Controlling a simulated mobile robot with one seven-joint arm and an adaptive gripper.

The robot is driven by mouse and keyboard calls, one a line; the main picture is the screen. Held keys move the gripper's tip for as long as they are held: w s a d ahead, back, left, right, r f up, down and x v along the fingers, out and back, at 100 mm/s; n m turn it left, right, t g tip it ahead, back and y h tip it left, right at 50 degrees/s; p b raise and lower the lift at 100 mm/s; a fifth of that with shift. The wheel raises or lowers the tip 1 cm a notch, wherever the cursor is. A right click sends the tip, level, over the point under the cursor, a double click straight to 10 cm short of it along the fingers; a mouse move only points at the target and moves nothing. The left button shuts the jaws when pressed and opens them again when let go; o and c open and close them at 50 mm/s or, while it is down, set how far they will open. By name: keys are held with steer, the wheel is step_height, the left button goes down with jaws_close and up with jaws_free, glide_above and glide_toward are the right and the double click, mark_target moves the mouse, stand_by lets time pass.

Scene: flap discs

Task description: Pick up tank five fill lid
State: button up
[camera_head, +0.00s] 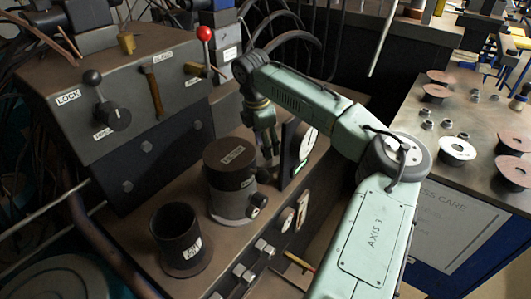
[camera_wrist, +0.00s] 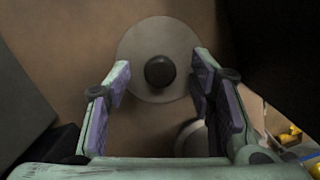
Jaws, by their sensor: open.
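In the wrist view a pale round disc with a dark round knob (camera_wrist: 160,72) at its middle lies on a brown surface, and it looks like a lid. My gripper (camera_wrist: 162,80) is open, with one finger on each side of the knob in the picture. The knob looks a little beyond the fingertips, and I see no contact. In the head view my gripper (camera_head: 268,155) points down just behind and right of a lidded dark canister (camera_head: 230,178). The disc does not show clearly there. I cannot read any label as tank five.
An open black cup (camera_head: 182,238) stands left of the canister. A panel with levers (camera_head: 115,115) rises behind them, and an upright dial plate (camera_head: 302,148) stands close right of my gripper. A bench (camera_head: 445,170) with several discs and nuts is at the right.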

steer(key=shift+d+f, duration=0.1)
steer(key=shift+f, duration=0.8)
jaws_close()
